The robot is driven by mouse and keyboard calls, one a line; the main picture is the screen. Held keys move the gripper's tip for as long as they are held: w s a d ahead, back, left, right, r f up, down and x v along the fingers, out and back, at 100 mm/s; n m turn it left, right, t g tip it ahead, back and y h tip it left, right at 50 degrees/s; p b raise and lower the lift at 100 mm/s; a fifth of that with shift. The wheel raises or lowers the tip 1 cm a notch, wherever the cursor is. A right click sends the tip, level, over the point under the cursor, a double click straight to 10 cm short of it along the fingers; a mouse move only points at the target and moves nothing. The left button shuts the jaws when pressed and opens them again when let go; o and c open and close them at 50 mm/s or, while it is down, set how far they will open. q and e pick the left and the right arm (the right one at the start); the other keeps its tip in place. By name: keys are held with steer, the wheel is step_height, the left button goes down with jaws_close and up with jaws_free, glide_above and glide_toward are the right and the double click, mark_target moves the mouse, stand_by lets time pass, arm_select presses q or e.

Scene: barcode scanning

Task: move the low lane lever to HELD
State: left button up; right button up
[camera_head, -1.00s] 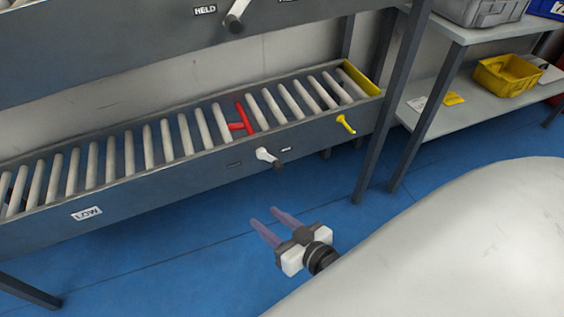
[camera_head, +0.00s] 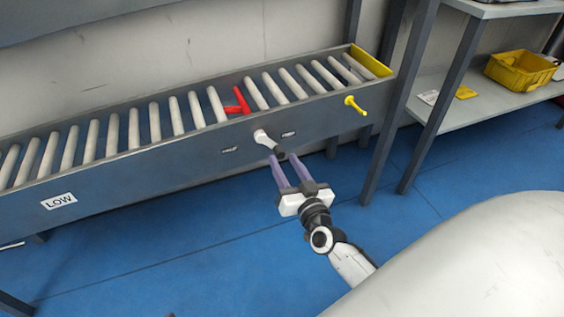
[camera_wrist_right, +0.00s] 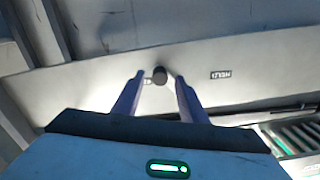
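The low lane lever (camera_head: 266,141) is a short white arm on the side rail of the lower roller lane (camera_head: 135,170). It slants down to the right and ends in a dark knob (camera_head: 280,153). My right gripper (camera_head: 282,157) is open with its two purple fingers at the knob. In the right wrist view the knob (camera_wrist_right: 160,79) shows between the spread fingertips, with a gap visible on its left. A label that seems to read HELD upside down (camera_wrist_right: 221,74) is right of the knob there. My left gripper is not in view.
A LOW label (camera_head: 59,201) is on the rail. A red stop piece (camera_head: 238,101) lies among the rollers, and a yellow peg (camera_head: 355,105) sticks out farther right. Dark rack legs (camera_head: 384,125) stand right of the lane. The blue floor below is clear.

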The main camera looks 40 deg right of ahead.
mark_target(271, 147)
steer(key=shift+x, duration=1.35)
jaws_close()
